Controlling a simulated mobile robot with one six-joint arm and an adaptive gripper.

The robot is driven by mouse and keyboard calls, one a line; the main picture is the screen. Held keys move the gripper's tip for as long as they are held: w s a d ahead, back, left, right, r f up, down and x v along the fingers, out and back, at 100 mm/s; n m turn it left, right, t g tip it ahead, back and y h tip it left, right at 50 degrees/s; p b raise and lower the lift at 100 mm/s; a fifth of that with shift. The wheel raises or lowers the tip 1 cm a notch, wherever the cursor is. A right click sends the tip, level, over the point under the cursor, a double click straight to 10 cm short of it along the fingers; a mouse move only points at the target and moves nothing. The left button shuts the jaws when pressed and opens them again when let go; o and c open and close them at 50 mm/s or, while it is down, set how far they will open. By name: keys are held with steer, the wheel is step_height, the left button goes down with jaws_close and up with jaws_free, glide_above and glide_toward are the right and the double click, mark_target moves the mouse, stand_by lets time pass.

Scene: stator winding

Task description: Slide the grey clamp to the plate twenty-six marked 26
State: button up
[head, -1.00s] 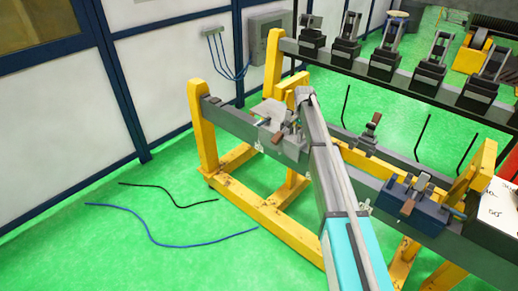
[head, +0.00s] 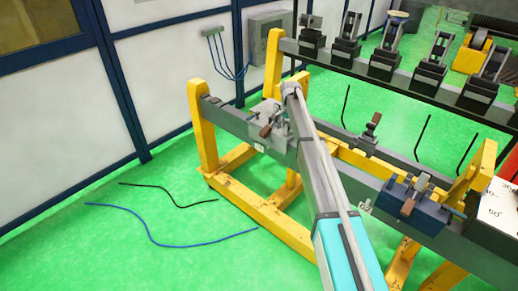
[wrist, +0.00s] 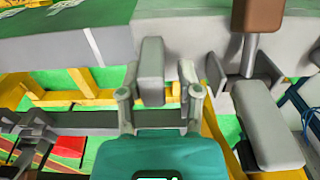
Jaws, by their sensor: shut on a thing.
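The grey clamp (head: 270,109) with a brown handle sits on the near grey rail (head: 325,160), towards its left end. In the wrist view my gripper (wrist: 159,92) is shut on an upright grey part of the clamp (wrist: 152,65), with a finger on each side; the brown handle shows at upper right. In the head view my arm's end is at the clamp's right and its fingers are hidden. A small white plate (head: 259,147) is on the rail's front face just below the clamp, and another plate (head: 365,207) is farther right. Their numbers are too small to read.
A blue clamp (head: 415,207) sits at the right of the near rail. A smaller clamp (head: 370,130) stands on a rail behind. Yellow posts (head: 204,125) hold the rail ends. Cables lie on the green floor, including a blue one (head: 170,245).

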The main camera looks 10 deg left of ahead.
mark_target(276, 129)
steer(key=shift+w+a, duration=0.5)
steer(key=shift+a, duration=0.35)
steer(key=shift+w+a, duration=0.45)
steer(key=shift+a, duration=0.4)
steer(key=shift+w+a, duration=0.5)
steer(key=shift+a, duration=0.35)
steer(key=shift+w+a, duration=0.25)
steer(key=shift+a, duration=0.15)
steer(key=shift+s+d, duration=0.2)
steer(key=shift+d, duration=0.05)
steer(key=shift+o, duration=0.3)
steer(key=shift+o, duration=1.1)
steer(key=shift+r, duration=0.1)
step_height(276, 129, up, 10)
steer(key=p, duration=1)
